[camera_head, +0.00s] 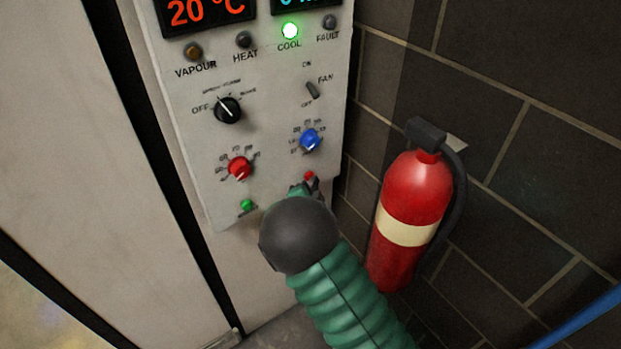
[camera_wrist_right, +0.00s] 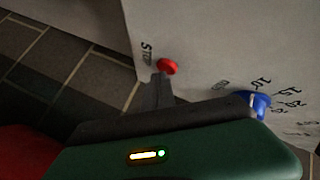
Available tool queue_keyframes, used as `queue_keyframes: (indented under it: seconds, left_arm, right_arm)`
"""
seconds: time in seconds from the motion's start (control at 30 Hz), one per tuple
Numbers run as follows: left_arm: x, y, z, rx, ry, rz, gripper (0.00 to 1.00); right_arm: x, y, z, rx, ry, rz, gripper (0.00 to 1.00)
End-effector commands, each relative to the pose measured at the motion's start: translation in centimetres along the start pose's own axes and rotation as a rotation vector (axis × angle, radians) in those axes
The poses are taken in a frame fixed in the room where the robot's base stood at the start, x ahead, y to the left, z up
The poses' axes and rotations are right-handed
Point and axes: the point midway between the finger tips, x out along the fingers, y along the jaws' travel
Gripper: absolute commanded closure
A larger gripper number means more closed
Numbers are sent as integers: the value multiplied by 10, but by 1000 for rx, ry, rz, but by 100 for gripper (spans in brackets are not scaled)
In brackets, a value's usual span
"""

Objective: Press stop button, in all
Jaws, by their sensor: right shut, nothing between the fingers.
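The red stop button (camera_head: 309,176) is at the lower right of the white control panel (camera_head: 205,140). In the right wrist view the red button (camera_wrist_right: 167,66) sits beside the label STOP. My right gripper (camera_head: 303,187) is shut and empty, its tip just below the button in the head view. In the right wrist view the shut fingertips (camera_wrist_right: 162,78) are right at the button's lower edge. I cannot tell if they touch it. My dark wrist and green arm hide what is below. My left gripper is not in view.
A green button (camera_head: 247,205), a red knob (camera_head: 239,168), a blue knob (camera_head: 310,139) and a black knob (camera_head: 228,110) are on the panel. The COOL lamp (camera_head: 290,30) glows green. A red fire extinguisher (camera_head: 413,200) hangs on the dark block wall, close right of my arm.

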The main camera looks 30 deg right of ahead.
Motion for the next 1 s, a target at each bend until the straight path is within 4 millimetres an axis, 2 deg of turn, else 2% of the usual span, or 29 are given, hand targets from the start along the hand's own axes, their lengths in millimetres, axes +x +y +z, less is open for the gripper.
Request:
queue_keyframes:
  seconds: [0.3, 0.63, 1.0]
  left_arm:
    - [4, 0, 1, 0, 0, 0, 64]
    - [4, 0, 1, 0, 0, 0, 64]
    - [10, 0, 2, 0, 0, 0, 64]
  right_arm:
    - [-11, 8, -8, 1, 0, 0, 100]
    - [-13, 10, -9, 0, 0, 0, 100]
    - [-38, 29, -28, 0, 1, 1, 100]
